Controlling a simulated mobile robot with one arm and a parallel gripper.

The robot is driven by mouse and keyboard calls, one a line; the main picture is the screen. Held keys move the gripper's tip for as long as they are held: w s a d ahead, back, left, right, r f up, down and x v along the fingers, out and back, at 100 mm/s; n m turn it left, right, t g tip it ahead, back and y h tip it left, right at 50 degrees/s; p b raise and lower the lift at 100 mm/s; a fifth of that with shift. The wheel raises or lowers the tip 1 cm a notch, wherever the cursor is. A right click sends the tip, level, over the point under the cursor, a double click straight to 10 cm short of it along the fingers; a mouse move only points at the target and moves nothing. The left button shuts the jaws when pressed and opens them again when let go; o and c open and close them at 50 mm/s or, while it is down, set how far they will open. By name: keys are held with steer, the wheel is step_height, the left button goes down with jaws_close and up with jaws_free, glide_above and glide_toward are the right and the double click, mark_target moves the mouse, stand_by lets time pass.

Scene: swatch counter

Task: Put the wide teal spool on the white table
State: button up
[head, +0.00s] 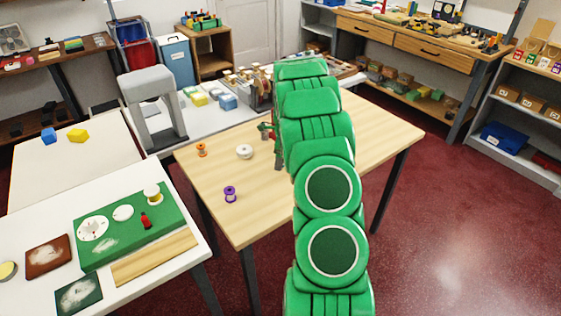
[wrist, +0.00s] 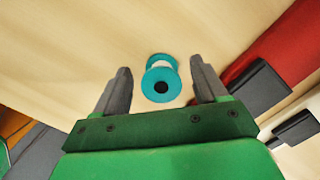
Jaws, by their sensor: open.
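The teal spool (wrist: 161,84) stands on the light wooden table (wrist: 60,35) in the wrist view, its round flange with a dark centre hole facing the camera. My gripper (wrist: 160,66) is open, with one grey finger on each side of the spool and gaps between. The spool is hidden behind my green arm in the head view. A white table (head: 190,230) stands at the front left, with a green board on it. Another pale table (head: 60,175) is behind it, and a white-topped one (head: 205,118) is farther back.
On the wooden table (head: 205,180) stand an orange spool (head: 201,150), a white spool (head: 245,152) and a purple spool (head: 230,194). The green board (head: 170,215) carries small round items. A dark block on a red surface (wrist: 262,84) lies right of my gripper.

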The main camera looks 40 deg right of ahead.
steer(key=shift+c, duration=0.2)
steer(key=c, duration=1.2)
steer(key=shift+o, duration=0.2)
steer(key=shift+r, duration=0.1)
steer(key=shift+r, duration=0.1)
steer(key=shift+r, duration=0.2)
step_height(320, 180, up, 3)
steer(key=s+a+r, duration=0.6)
steer(key=s+r, duration=0.3)
steer(key=s, duration=0.3)
steer(key=shift+a+r, duration=0.15)
steer(key=shift+a, duration=0.2)
